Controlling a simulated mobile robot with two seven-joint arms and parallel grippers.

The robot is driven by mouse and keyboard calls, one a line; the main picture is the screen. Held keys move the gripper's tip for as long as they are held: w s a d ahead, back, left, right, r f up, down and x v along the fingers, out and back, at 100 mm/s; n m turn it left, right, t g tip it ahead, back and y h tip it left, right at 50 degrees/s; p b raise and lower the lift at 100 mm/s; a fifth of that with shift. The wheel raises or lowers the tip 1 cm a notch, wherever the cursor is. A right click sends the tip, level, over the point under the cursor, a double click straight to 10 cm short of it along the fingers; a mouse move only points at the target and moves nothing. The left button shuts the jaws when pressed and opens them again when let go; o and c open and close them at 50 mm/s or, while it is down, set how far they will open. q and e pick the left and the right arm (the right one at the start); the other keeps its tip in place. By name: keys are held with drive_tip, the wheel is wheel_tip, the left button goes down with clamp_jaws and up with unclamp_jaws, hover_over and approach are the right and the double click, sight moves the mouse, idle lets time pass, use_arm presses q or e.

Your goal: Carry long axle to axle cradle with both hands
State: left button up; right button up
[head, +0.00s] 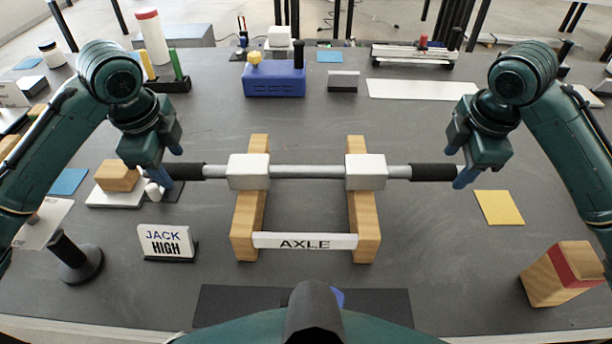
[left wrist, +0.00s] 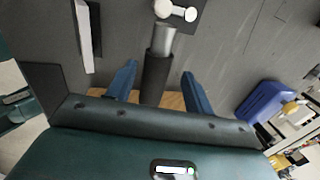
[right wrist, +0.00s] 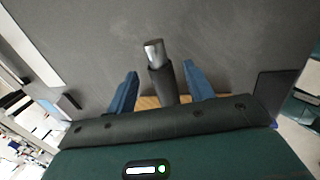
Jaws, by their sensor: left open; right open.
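The long axle (head: 307,171) is a silver bar with black grips near its ends. It lies level across the axle cradle, two wooden rails (head: 362,215) with a white "AXLE" sign (head: 305,241) in front. A white block (head: 248,172) surrounds or covers the bar over each rail. My left gripper (head: 172,172) is open at the left grip; in the left wrist view its fingers (left wrist: 160,82) stand either side of the black grip (left wrist: 156,75). My right gripper (head: 464,176) is open at the right grip; its fingers (right wrist: 160,88) straddle the black grip (right wrist: 161,82). Gaps show beside both grips.
A "JACK HIGH" sign (head: 166,242), a black post (head: 75,258) and a wooden block on a white base (head: 116,176) stand at left. A yellow mat (head: 499,207) and red-banded wooden block (head: 562,273) are at right. A blue box (head: 274,80) stands behind.

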use_arm(q)
drive_tip(key=shift+d+f, duration=0.1)
drive_tip(key=shift+f, duration=0.4)
use_arm(e)
drive_tip(key=shift+s+a+f, duration=0.1)
drive_tip(key=shift+a+f, duration=0.15)
drive_tip(key=shift+f, duration=0.2)
drive_tip(key=shift+s+a+f, duration=0.1)
drive_tip(key=shift+a+f, duration=0.1)
drive_tip(key=shift+f, duration=0.25)
use_arm(q)
drive_tip(key=v, duration=0.7)
drive_tip(key=shift+a+r, duration=0.15)
drive_tip(key=shift+a, duration=0.1)
use_arm(e)
drive_tip(key=shift+w+a, duration=0.1)
drive_tip(key=shift+r, duration=0.15)
use_arm(q)
drive_tip(key=shift+d+r+p, duration=0.15)
drive_tip(key=shift+r+p, duration=0.15)
drive_tip(key=shift+r, duration=0.55)
use_arm(e)
drive_tip(key=v, duration=0.9)
drive_tip(key=shift+w+d, duration=0.3)
drive_tip(key=shift+d, duration=0.2)
drive_tip(key=shift+r, duration=0.1)
